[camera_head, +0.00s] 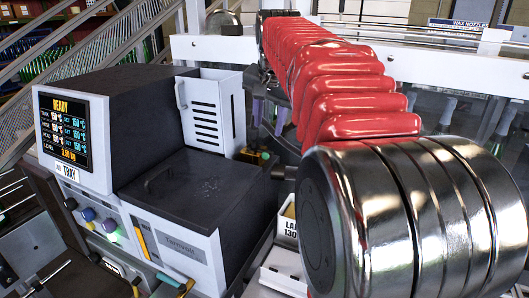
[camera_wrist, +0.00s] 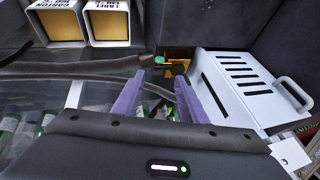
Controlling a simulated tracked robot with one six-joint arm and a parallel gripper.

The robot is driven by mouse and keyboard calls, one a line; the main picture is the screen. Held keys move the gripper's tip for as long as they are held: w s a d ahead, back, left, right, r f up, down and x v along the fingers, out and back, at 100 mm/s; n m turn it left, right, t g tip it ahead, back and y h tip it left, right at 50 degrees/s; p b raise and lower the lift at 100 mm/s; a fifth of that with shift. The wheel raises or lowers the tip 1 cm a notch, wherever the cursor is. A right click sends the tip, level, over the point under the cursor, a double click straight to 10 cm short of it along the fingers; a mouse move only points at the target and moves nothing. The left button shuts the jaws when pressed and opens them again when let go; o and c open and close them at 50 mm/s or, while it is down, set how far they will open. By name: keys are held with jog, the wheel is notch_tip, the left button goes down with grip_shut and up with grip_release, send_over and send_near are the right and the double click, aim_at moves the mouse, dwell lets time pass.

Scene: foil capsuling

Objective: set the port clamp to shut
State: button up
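A small brass fitting (camera_head: 250,154) with a green-tipped part sits at the right side of the dark melter, where a dark hose (camera_head: 284,172) joins. I take it to be the port clamp; its setting cannot be told. In the wrist view the brass fitting (camera_wrist: 177,57) lies just beyond my fingertips, with its green tip (camera_wrist: 159,61) on the left. My gripper (camera_wrist: 160,78) has two purple fingers spread apart with nothing between them. It also shows in the head view (camera_head: 269,114), above the fitting and partly hidden behind my red arm.
The melter's display (camera_head: 64,131) reads READY. A white slotted panel with a handle (camera_wrist: 235,85) stands close right of my fingers. Boxes labelled CARTON (camera_wrist: 58,22) and LABEL (camera_wrist: 108,24) are at upper left. Bottles (camera_wrist: 20,130) stand at lower left behind clear sheeting.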

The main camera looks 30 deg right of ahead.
aim_at(266, 154)
jog(key=x, duration=1.4)
jog(key=shift+s, duration=0.1)
jog(key=shift+r, duration=0.1)
jog(key=shift+c, duration=0.4)
grip_shut()
